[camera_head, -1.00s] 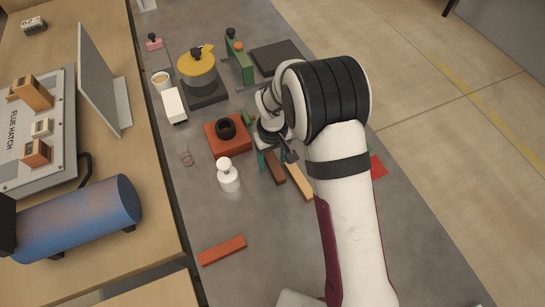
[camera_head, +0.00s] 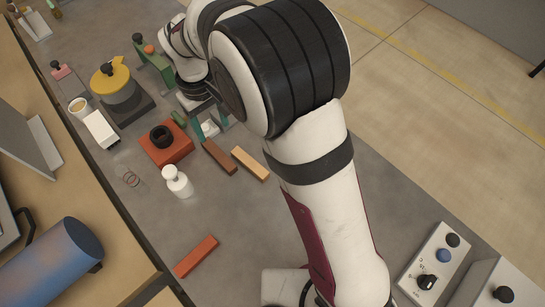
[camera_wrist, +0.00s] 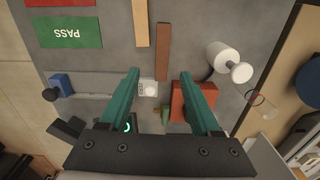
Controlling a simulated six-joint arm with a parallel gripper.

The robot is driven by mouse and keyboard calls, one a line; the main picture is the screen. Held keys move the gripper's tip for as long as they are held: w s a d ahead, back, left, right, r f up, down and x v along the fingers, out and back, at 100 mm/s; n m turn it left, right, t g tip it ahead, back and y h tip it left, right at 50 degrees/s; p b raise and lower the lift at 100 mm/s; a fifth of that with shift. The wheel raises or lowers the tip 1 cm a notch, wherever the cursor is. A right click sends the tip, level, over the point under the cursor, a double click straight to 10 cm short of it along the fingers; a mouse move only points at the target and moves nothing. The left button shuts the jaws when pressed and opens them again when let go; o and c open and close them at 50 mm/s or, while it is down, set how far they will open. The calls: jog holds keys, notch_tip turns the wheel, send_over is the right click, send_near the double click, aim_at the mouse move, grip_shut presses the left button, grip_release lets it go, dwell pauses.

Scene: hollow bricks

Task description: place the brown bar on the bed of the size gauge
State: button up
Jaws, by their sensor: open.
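The brown bar (camera_head: 219,156) lies flat on the grey table, beside a lighter tan bar (camera_head: 251,163). In the wrist view the brown bar (camera_wrist: 163,50) runs away from between my fingertips. My gripper (camera_wrist: 160,73) is open and empty, with its teal fingers spread apart above the table. In the head view my gripper (camera_head: 210,127) is just beyond the bars' far ends. A grey rail with a blue block (camera_wrist: 62,85) and a small white unit (camera_wrist: 148,88), seemingly the size gauge, lies below my fingers. Its bed is partly hidden by them.
An orange block (camera_head: 167,151) with a black ring stands left of the brown bar, near a white bottle (camera_head: 177,181). A green PASS mat (camera_wrist: 72,32) and a red mat (camera_wrist: 62,2) lie nearby. An orange-red bar (camera_head: 196,256) lies in front, with clear table around it.

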jog(key=s+d+r+m, duration=0.4)
jog(key=s+d, duration=0.1)
jog(key=d, duration=0.3)
jog(key=s+d+r+m+y, duration=0.1)
jog(key=s+d+r+m, duration=0.3)
jog(key=d, duration=0.4)
jog(key=shift+s+r, duration=0.5)
jog(key=shift+s, duration=0.3)
jog(key=shift+o, duration=0.5)
jog(key=s+d+m, duration=0.4)
jog(key=s+m, duration=0.1)
jog(key=s, duration=0.5)
jog(key=shift+s+d+f+m+y, duration=0.25)
jog(key=shift+s+f+m+y, duration=0.1)
jog(key=shift+f+m+y, duration=0.05)
jog(key=shift+s+f, duration=0.1)
jog(key=shift+s, duration=0.2)
